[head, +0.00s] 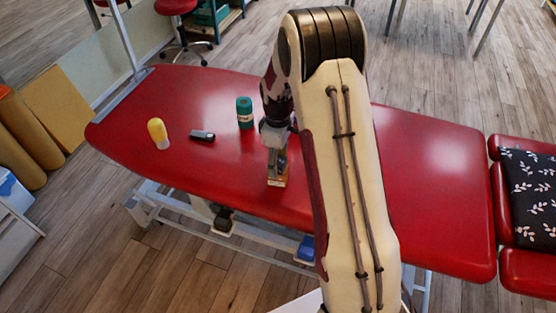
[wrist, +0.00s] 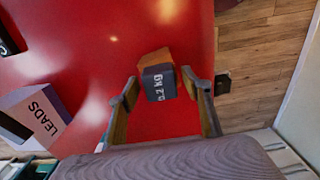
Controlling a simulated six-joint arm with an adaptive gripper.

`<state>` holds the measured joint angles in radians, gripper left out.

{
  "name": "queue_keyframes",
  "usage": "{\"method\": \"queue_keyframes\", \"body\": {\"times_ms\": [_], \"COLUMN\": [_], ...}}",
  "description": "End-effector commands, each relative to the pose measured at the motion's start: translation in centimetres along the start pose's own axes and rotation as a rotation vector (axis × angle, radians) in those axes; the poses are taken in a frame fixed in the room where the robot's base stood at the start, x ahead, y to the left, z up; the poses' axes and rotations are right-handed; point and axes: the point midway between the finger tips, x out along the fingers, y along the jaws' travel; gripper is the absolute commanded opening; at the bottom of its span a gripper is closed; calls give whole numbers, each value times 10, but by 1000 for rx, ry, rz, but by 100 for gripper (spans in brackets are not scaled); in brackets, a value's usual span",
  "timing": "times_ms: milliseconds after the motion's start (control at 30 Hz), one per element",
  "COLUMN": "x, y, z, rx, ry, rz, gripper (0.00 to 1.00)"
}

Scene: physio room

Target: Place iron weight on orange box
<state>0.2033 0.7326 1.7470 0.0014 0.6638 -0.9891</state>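In the wrist view, a dark block with white lettering that seems to end in KG, the iron weight (wrist: 159,83), is between and just past the fingertips. An orange-brown face (wrist: 152,58) adjoins it; I cannot tell whether this is the orange box or the block's own side. My gripper (wrist: 162,86) is open, with a gap on each side of the block. In the head view my gripper (head: 277,177) is low over the red table near its front edge, and its fingers mostly hide the block.
On the red table (head: 440,190) stand a yellow-topped bottle (head: 158,134), a small dark device (head: 202,135) and a green cylinder (head: 245,113). A pale box marked LEADS (wrist: 35,115) shows in the wrist view. My arm hides the table's middle. The table's right part is clear.

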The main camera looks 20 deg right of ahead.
Motion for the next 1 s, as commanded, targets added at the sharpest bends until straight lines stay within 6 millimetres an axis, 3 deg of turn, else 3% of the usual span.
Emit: {"method": "queue_keyframes", "body": {"times_ms": [533, 767, 1000], "x": [-8, -32, -69], "y": [0, 1, 0], "z": [0, -1, 0], "rx": [0, 0, 0], "ry": [1, 2, 1], "rz": [1, 3, 2], "gripper": [48, 48, 48]}}
